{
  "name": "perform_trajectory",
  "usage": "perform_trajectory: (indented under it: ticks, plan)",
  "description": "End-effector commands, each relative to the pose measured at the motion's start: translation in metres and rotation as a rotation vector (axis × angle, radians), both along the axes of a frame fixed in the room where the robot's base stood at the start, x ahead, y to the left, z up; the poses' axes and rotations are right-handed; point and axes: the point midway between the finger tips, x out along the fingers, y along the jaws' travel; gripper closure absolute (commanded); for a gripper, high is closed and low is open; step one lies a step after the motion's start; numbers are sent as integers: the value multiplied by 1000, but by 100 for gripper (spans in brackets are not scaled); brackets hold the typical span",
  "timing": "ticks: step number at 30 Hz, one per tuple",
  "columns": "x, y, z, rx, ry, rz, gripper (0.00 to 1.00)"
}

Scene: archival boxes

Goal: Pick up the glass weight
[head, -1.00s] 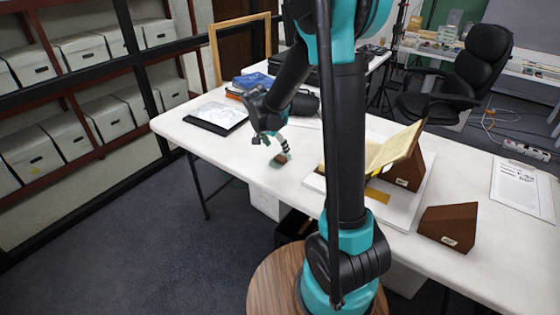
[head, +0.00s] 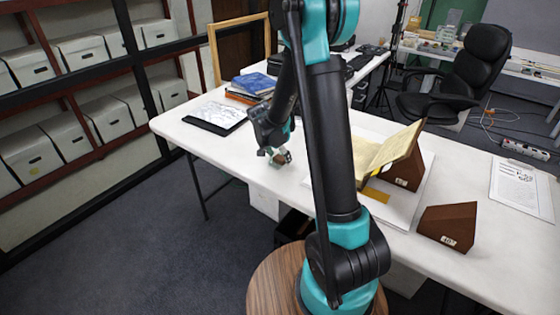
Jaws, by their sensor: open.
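My gripper (head: 275,153) is over the left part of the white table, pointing down close to the tabletop, and its jaws are open. A small brown and greenish object (head: 283,158), perhaps the glass weight, shows right at the fingertips. It is too small and partly covered to tell whether the fingers touch it or stand around it. My arm crosses the middle of the head view and hides part of the table behind it.
An open book (head: 385,152) rests on brown wedge supports over a white board, right of my arm. Another brown wedge (head: 447,226) and a clipboard (head: 521,189) lie farther right. A framed sheet (head: 215,117) and stacked books (head: 252,85) lie behind, left of my gripper.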

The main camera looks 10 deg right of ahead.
Motion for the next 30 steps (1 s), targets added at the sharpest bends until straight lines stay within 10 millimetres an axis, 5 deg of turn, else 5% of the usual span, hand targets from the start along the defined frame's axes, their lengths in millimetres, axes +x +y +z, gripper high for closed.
perform_trajectory:
  ticks: [24,30]
  plan:
    - [0,0,-5,0,0,0,33]
    - [0,0,-5,0,0,0,56]
